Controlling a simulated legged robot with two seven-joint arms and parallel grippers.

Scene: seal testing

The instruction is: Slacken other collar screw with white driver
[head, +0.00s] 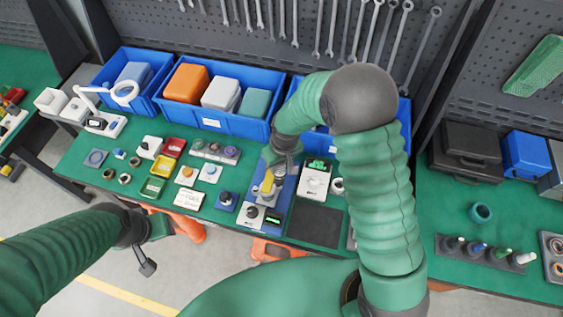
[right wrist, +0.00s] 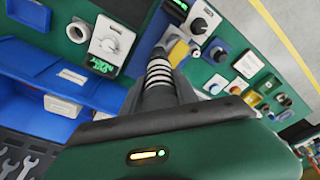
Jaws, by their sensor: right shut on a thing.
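My right gripper (head: 275,160) reaches down over a blue test fixture (head: 283,192) that carries a metal part and a yellow piece (head: 266,187). It is shut on a slim tool with black and white bands (right wrist: 160,75), which fits the white driver. In the right wrist view the tool points toward the yellow piece (right wrist: 178,53). The collar screws are too small or hidden to make out, and I cannot tell whether the tool's tip touches one. My left gripper (head: 145,255) hangs low in front of the bench, away from the fixture; its jaws do not show clearly.
A white dial unit (head: 315,181) and a dark mat (head: 315,225) lie right of the fixture. Blue bins (head: 235,122) stand behind. Several small parts and trays fill the bench to the left.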

